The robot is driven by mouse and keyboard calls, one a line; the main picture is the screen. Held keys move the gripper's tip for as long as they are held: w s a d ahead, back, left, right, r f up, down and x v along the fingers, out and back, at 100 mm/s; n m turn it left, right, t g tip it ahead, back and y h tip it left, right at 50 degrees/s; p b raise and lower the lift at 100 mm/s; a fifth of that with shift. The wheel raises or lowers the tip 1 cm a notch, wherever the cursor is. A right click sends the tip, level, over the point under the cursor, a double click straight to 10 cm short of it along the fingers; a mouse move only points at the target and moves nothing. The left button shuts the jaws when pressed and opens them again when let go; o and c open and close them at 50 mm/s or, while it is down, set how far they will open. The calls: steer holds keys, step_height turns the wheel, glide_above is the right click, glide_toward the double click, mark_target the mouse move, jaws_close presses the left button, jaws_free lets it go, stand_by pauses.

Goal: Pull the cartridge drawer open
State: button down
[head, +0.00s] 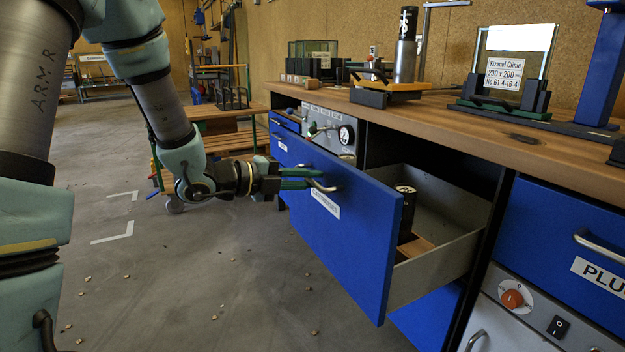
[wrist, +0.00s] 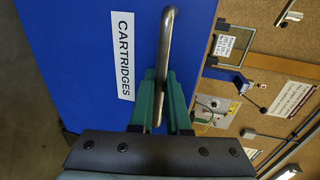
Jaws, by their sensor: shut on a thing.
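The cartridge drawer (head: 352,238) has a blue front and stands pulled out of the workbench, with its grey side wall and part of its inside showing. A dark cylinder with a pale top (head: 406,205) stands inside it. The drawer's metal bar handle (head: 322,186) also shows in the wrist view (wrist: 166,60), next to a label reading CARTRIDGES (wrist: 123,55). My gripper (head: 305,178) has green fingers, which are shut on the handle. In the wrist view the bar runs between the fingers (wrist: 160,108).
The wooden bench top (head: 450,125) carries a glass pane in a stand (head: 512,65) and other fixtures. A drawer labelled PLU… (head: 570,240) is closed at the right. The floor (head: 230,275) left of the open drawer is clear except for small scattered chips.

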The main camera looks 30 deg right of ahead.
steer(key=shift+f, duration=0.1)
steer(key=c, duration=0.9)
jaws_free()
steer(key=v, duration=1)
steer(key=shift+a+p, duration=0.3)
steer(key=shift+a, duration=0.05)
steer(key=shift+w, duration=0.15)
